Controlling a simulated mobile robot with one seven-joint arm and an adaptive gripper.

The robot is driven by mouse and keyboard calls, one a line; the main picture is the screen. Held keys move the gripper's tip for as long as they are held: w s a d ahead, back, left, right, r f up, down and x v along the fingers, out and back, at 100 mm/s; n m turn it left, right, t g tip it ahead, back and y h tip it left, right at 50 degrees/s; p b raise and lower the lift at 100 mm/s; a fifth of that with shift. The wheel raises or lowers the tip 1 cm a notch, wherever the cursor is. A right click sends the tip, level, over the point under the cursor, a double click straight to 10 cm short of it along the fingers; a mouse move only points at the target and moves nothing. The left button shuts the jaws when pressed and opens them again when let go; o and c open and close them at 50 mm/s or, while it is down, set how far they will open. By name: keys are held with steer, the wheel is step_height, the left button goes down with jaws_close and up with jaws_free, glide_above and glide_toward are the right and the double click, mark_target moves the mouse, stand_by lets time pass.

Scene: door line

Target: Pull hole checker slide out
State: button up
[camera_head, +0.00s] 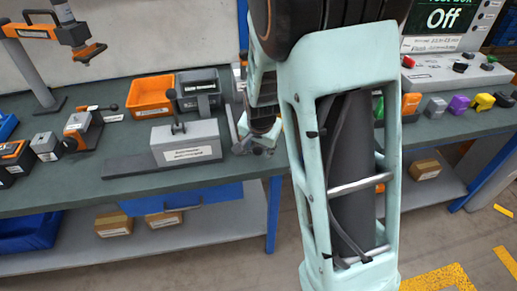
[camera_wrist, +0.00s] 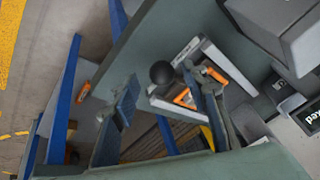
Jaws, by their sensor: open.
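A pale grey device with orange parts (camera_wrist: 215,62) lies on the bench in the wrist view, and I take it for the hole checker; no label on it is readable. A black ball knob (camera_wrist: 162,73) sits at its near side. My gripper (camera_wrist: 163,88) is open, with one finger on each side of the knob in the picture. I cannot tell whether either finger touches it. In the head view my gripper (camera_head: 254,143) is low over the bench's front edge, and my arm hides most of the device.
A grey block with a lever (camera_head: 186,145) stands on a dark base left of my gripper. Coloured blocks (camera_head: 434,107) and a control panel (camera_head: 455,70) are at the right. The bench front (camera_head: 60,198) is clear.

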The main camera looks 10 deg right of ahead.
steer(key=v, duration=1)
steer(key=shift+r, duration=0.3)
